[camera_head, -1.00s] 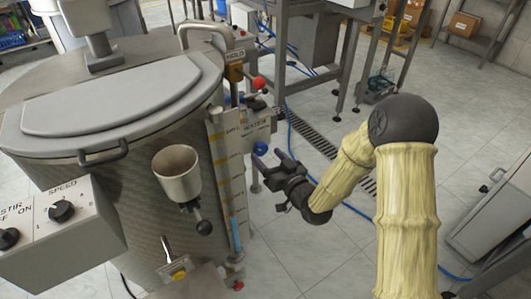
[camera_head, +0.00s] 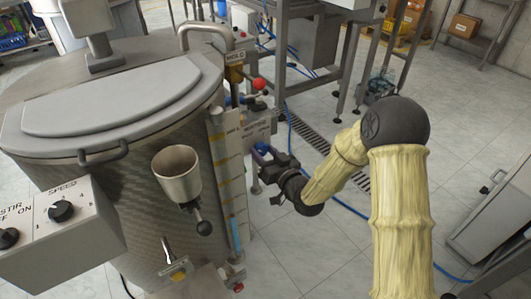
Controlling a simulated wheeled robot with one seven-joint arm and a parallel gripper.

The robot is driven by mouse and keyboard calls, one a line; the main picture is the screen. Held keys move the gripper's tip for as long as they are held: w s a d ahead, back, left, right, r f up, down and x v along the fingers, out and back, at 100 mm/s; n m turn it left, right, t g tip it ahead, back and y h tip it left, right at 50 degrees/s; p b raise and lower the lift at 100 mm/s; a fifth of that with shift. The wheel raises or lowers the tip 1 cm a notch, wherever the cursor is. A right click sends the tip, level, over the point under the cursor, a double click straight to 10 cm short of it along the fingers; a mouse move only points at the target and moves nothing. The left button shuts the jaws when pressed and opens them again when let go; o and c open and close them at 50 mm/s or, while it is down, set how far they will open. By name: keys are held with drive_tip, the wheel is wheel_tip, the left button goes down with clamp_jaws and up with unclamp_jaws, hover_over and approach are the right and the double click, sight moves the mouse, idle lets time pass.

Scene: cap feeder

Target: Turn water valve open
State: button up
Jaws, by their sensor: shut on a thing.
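The water valve's blue knob (camera_head: 262,147) sits on the right side of the large steel vat, beside the labelled plate. My gripper (camera_head: 262,159) reaches it from the right and is shut on it. The fingers cover most of the knob, so only a little blue shows and its exact turn angle is hidden.
A red ball knob (camera_head: 259,83) stands just above on the same pipework. The steel vat (camera_head: 150,215), with a funnel cup (camera_head: 177,174) and a black-knobbed lever (camera_head: 203,227), fills the left. A speed control box (camera_head: 62,230) is at lower left.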

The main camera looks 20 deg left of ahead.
drive_tip(key=shift+w+m, duration=0.1)
drive_tip(key=shift+m, duration=0.3)
drive_tip(key=m+p, duration=0.1)
drive_tip(key=m, duration=0.2)
drive_tip(key=shift+r, duration=0.15)
drive_tip(key=m+p, duration=0.2)
drive_tip(key=m, duration=0.3)
drive_tip(key=shift+m, duration=0.4)
drive_tip(key=m+p, duration=0.2)
drive_tip(key=m, duration=0.3)
drive_tip(key=shift+m+p, duration=0.3)
drive_tip(key=shift+m, duration=1.3)
drive_tip(key=shift+a, duration=0.1)
drive_tip(key=o, duration=1)
drive_tip(key=shift+f, duration=0.2)
